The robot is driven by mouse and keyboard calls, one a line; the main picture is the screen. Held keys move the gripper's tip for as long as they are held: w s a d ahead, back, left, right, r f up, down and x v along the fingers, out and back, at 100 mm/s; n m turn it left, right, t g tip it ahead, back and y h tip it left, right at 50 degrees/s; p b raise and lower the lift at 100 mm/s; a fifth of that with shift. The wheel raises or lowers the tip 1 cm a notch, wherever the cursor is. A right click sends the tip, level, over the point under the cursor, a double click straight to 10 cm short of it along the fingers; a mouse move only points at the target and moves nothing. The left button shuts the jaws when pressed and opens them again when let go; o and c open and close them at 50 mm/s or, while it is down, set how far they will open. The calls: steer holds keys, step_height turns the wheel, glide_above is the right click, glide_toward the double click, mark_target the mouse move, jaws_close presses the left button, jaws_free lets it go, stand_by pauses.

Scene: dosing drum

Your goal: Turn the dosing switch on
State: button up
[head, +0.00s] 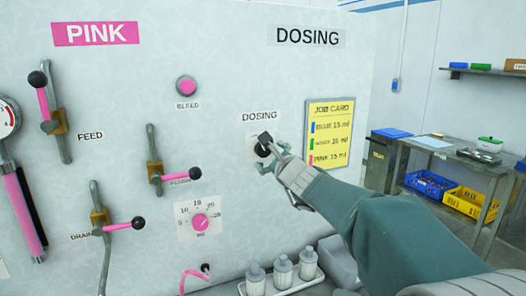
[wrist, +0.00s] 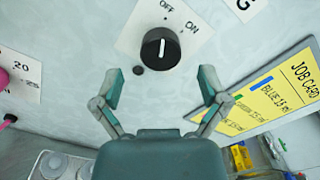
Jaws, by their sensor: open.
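The dosing switch (wrist: 161,48) is a round black knob with a white pointer line on a white plate marked OFF and ON. In the wrist view the line points up toward OFF, with ON to its right. My gripper (wrist: 161,87) is open and empty, its two fingers spread wide below the knob in that view, not closed around it. In the head view my gripper (head: 275,156) is close to the panel under the DOSING label and partly hides the knob (head: 262,151). I cannot tell the exact gap to the panel.
A yellow job card (head: 330,132) hangs right of the switch. A pink dial (head: 200,221) and the flush lever (head: 178,175) are to the left. White bottles (head: 283,272) stand in a tray below. A workbench (head: 437,148) stands at the far right.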

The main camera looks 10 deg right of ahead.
mark_target(265, 151)
steer(key=w, duration=0.2)
steer(key=w+a, duration=0.1)
steer(key=w, duration=0.1)
steer(key=shift+d, duration=0.1)
steer(key=c, duration=1.1)
